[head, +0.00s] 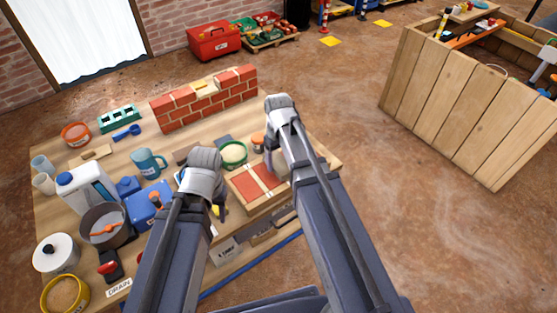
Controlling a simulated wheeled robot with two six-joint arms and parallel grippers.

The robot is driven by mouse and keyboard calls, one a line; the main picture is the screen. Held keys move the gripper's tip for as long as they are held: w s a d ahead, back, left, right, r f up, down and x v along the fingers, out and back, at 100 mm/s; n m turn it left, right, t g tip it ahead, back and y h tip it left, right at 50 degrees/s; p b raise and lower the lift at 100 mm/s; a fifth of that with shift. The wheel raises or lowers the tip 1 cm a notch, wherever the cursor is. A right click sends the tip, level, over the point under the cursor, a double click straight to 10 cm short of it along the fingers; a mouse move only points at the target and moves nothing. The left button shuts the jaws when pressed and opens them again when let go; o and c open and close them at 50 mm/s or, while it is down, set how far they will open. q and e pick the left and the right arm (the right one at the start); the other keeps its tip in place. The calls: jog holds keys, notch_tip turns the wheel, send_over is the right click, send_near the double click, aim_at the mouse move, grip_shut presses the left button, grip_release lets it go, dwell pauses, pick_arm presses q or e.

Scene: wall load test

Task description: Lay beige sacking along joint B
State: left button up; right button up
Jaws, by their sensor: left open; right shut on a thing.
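The red brick wall (205,105) stands at the back of the wooden table, with a small beige piece (204,88) on its top; I cannot tell whether this is the sacking. A red panel (252,190) with pale crossing joints lies at the table's front right. No letter B is readable on either. My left gripper (204,163) is open above the middle of the table, left of the panel. My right gripper (278,103) is raised right of the wall, beyond the panel. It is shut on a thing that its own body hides.
A blue mug (149,162), a green-rimmed bowl (233,153), a white jug (85,190), a grey pot (104,226) and a blue box (150,206) crowd the table. A wooden crate (460,105) stands at right. The floor between is clear.

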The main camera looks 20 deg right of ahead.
pick_arm(q)
jog(key=shift+f+b, duration=0.5)
jog(key=shift+f, duration=0.05)
pick_arm(e)
jog(key=shift+f, duration=0.55)
jog(key=o, duration=1.2)
pick_arm(q)
jog(key=shift+r, duration=0.1)
pick_arm(e)
jog(key=shift+r, duration=0.1)
notch_tip(320, 180, up, 8)
jog(key=p, duration=0.8)
jog(key=s+a+h, duration=0.1)
jog(key=s+a, duration=0.9)
jog(key=s, duration=0.4)
pick_arm(q)
notch_tip(320, 180, up, 20)
jog(key=p, duration=1.2)
pick_arm(e)
jog(key=r, duration=1.2)
jog(key=shift+s+a, duration=0.15)
jog(key=shift+a, duration=0.1)
